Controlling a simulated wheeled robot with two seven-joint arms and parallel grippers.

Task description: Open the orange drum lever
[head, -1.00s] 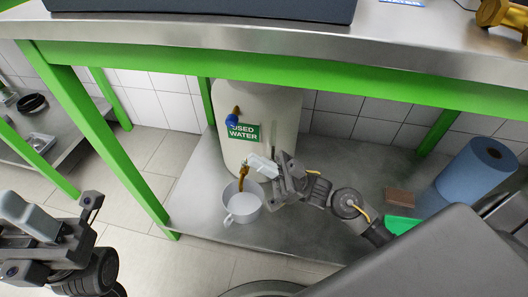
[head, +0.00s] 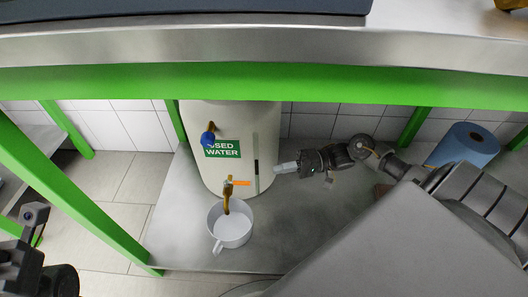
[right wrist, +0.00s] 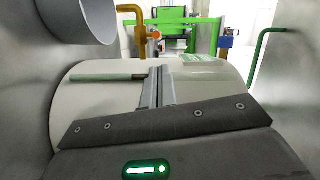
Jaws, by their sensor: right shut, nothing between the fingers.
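The white drum (head: 215,115) with the green "USED WATER" label stands on the lower shelf. Its lower brass tap (head: 226,201) has an orange lever (head: 240,183) lying sideways, pointing right in the head view. In the right wrist view the tap (right wrist: 140,40) rises at upper left. A white cup (head: 230,229) stands below the spout. My right gripper (head: 279,168) is shut and empty, right of the orange lever and apart from it. Its fingers (right wrist: 157,88) show against the drum in the right wrist view. My left gripper (head: 28,232) is cut off at the lower left.
A blue-handled valve (head: 208,135) sits higher on the drum. A green table beam (head: 300,86) runs above the shelf, with a green leg (head: 90,215) at left. A blue paper roll (head: 465,146) stands at right. Bare shelf (head: 300,220) lies right of the cup.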

